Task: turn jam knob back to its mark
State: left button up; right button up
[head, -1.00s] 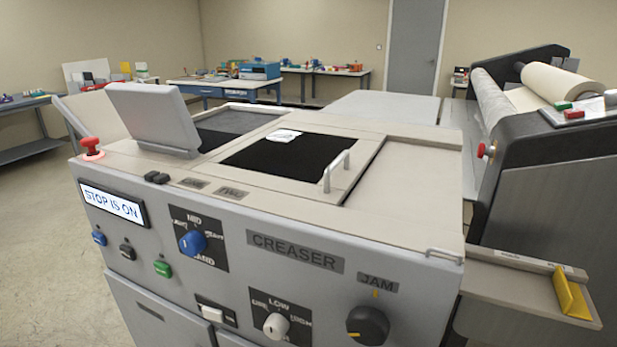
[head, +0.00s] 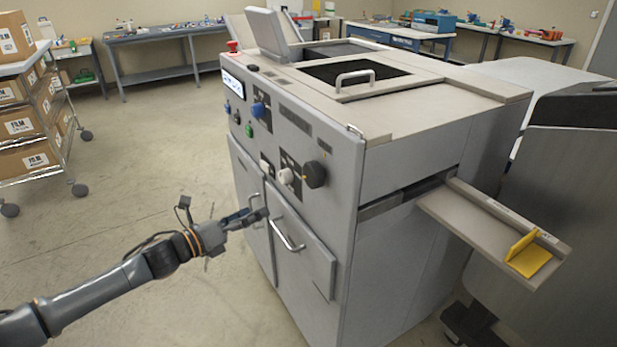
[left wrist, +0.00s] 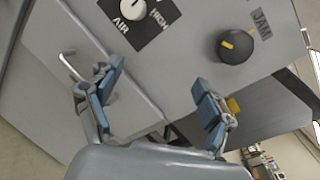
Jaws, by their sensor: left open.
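The black jam knob (head: 315,174) is on the right end of the creaser's front panel. In the left wrist view the knob (left wrist: 236,48) is at upper right beside the JAM label (left wrist: 262,23). Its yellow pointer (left wrist: 227,45) is turned away from a yellow mark (left wrist: 253,33) on the panel by the label. My left gripper (head: 258,214) is in front of the machine, lower than the knob and left of it. Its blue-padded fingers (left wrist: 158,78) are spread with nothing between them. My right gripper does not show.
A white-grey knob (head: 285,176) sits left of the jam knob. A door handle (head: 288,236) sticks out below, near my left gripper. A side tray with a yellow piece (head: 530,255) juts out right. The floor at left is clear up to a cart of boxes (head: 25,125).

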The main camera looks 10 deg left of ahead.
aim_at(308, 178)
pick_arm(q)
jog(key=s+d+r+m+g+h, duration=0.25)
jog(key=s+r+m, duration=0.25)
jog(key=r+m, duration=0.4)
jog(key=shift+h, duration=0.25)
jog(key=p+x, duration=0.1)
jog(key=x, duration=0.5)
jog(key=p+x, duration=0.2)
jog(key=x, duration=0.3)
jog(key=shift+w+d+r, duration=0.15)
jog(key=shift+d+r, duration=0.05)
jog(key=shift+d, duration=0.15)
jog(key=shift+w+d+f, duration=0.1)
jog(key=shift+w+d, duration=0.2)
jog(key=shift+d, duration=0.1)
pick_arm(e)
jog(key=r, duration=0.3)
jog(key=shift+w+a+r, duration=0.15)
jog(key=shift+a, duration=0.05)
pick_arm(q)
jog(key=c, duration=1)
jog(key=shift+c, duration=0.7)
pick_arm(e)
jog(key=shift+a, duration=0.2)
